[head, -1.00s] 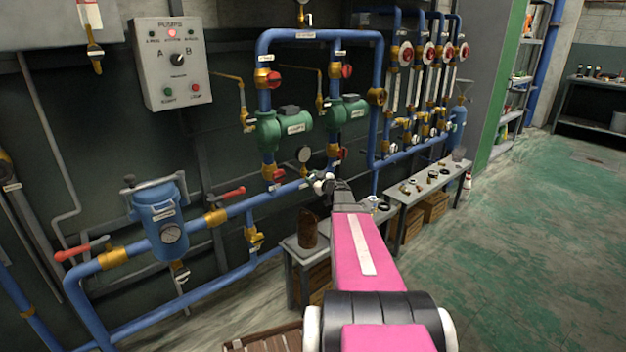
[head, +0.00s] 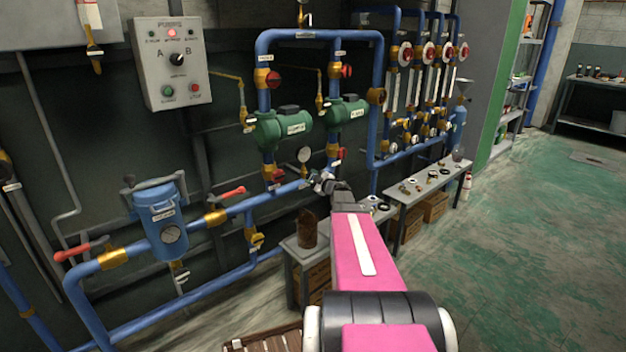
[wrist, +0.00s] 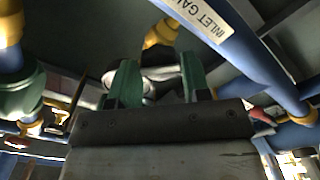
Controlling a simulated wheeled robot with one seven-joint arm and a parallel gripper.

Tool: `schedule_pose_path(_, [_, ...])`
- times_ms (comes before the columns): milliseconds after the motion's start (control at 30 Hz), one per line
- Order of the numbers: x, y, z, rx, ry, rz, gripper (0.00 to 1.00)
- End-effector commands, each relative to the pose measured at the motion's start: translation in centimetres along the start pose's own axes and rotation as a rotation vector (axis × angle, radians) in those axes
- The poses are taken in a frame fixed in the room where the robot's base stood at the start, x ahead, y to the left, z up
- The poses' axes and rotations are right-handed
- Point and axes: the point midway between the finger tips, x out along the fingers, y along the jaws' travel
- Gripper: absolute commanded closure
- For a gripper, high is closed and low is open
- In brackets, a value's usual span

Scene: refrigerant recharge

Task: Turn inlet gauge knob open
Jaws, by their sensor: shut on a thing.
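My gripper (head: 322,183) is at the blue pipe just below a small round gauge (head: 304,155) in the head view, and it hides what it holds there. In the wrist view, the green-tipped fingers of my gripper (wrist: 157,78) are shut on a pale grey metal piece, which looks like the inlet gauge knob (wrist: 160,73). It sits between the fingertips, below a brass fitting (wrist: 161,33). A white label reading "INLET GAU…" (wrist: 207,22) is on the blue pipe beside it. The knob's exact angle is hard to tell.
Green pumps (head: 283,128) and red valve handles stand above and left of my gripper. A blue strainer (head: 160,215) is at the left. A bench (head: 402,203) with small parts stands at the right. The green floor (head: 530,260) farther right is open.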

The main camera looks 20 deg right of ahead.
Motion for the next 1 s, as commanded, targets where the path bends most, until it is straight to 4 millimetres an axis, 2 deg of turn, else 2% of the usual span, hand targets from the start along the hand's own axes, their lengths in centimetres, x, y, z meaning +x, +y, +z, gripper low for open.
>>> schedule_pose_path(267, [-0.31,-0.08,0.03,-0.028,-0.004,-0.001,0.85])
schedule_pose_path(633, [-0.31,-0.09,0.03,-0.368,-0.004,-0.002,0.85])
schedule_pose_path(1000, [-0.30,-0.10,0.03,-0.399,-0.004,-0.002,0.85])
